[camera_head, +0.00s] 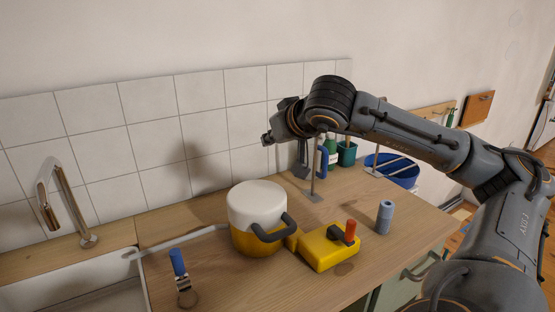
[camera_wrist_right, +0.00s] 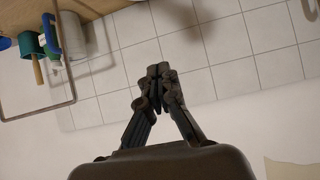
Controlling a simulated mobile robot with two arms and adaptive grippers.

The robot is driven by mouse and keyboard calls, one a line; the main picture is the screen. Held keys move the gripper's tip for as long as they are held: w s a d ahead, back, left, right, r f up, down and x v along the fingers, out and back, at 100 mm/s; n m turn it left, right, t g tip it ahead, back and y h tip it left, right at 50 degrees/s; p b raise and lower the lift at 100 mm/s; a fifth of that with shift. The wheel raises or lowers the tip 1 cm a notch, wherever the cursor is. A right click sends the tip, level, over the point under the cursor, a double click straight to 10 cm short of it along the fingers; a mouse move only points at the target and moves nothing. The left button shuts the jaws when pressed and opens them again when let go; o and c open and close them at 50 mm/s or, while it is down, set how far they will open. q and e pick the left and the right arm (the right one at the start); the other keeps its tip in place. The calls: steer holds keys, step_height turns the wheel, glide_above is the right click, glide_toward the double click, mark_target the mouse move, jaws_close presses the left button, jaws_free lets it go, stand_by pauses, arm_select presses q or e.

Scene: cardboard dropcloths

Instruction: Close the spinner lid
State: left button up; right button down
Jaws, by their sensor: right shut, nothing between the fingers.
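A round pot-like container, which looks like the spinner (camera_head: 245,238), stands on the wooden counter. Its lower body is yellow, its top is a white domed lid (camera_head: 256,203), and a dark handle (camera_head: 270,229) curves across its front right. The white part sits over the yellow body; I cannot tell whether it is fully closed. My right gripper (camera_head: 267,139) is raised above and behind the spinner, in front of the tiled wall, apart from it. It also shows in the wrist view (camera_wrist_right: 158,71), with its fingertips together and empty. My left gripper is not in view.
A yellow block (camera_head: 321,254) with a red-tipped lever stands right of the spinner. A blue cylinder (camera_head: 384,217) stands farther right. A blue-handled tool (camera_head: 181,271) lies near the sink (camera_head: 85,268). A green cup (camera_head: 347,154) and blue bucket (camera_head: 397,170) stand behind.

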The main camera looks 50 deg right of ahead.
steer(key=s+f, duration=0.1)
steer(key=s+a+b, duration=0.1)
steer(key=shift+s+f, duration=0.35)
steer(key=shift+s, duration=0.05)
stand_by(0.3)
